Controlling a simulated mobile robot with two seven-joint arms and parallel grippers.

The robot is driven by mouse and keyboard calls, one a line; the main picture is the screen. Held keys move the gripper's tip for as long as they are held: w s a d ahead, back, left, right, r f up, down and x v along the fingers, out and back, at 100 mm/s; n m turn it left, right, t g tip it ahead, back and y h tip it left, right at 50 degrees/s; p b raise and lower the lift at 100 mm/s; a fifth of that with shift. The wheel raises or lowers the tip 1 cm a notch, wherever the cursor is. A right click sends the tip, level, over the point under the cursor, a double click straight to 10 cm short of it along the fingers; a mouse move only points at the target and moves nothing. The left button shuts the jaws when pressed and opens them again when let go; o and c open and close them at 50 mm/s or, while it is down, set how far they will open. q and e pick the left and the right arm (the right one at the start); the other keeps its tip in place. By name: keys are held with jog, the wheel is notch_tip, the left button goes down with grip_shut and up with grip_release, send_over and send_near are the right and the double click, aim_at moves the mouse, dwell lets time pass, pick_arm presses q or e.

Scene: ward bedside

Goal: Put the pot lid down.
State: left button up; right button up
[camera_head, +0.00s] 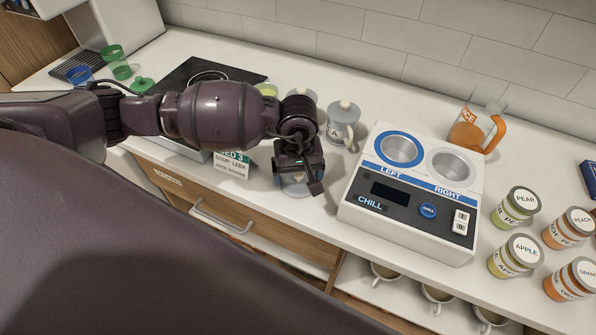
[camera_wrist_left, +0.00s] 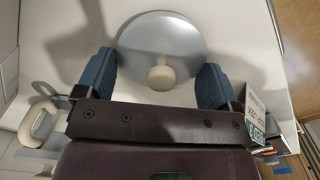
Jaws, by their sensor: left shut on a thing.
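The pot lid (camera_wrist_left: 165,45) is a round grey-blue disc with a cream knob, seen in the left wrist view. My left gripper (camera_wrist_left: 160,85) has its blue fingers on either side of the lid and is shut on it. In the head view my left gripper (camera_head: 299,185) points down over the counter, left of the chill unit, and hides most of the lid (camera_head: 293,190). I cannot tell whether the lid touches the counter. My right gripper is not in view.
The chill unit (camera_head: 405,215) stands to the right. Lidded cups (camera_head: 343,120) stand behind the gripper, and a soup card (camera_head: 232,165) stands to its left. A dark hob (camera_head: 230,75) lies behind my arm. Several labelled jars (camera_head: 516,207) and an orange jug (camera_head: 472,130) are at right.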

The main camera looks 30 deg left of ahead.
pick_arm(q)
jog(key=shift+f, duration=0.15)
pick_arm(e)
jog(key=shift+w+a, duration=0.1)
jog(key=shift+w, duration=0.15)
pick_arm(q)
jog(key=o, duration=0.7)
jog(key=shift+c, duration=0.2)
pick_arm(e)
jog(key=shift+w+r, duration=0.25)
pick_arm(q)
jog(key=shift+r, duration=0.25)
notch_tip(320, 180, up, 11)
jog(key=shift+f, duration=0.1)
jog(key=shift+r, duration=0.5)
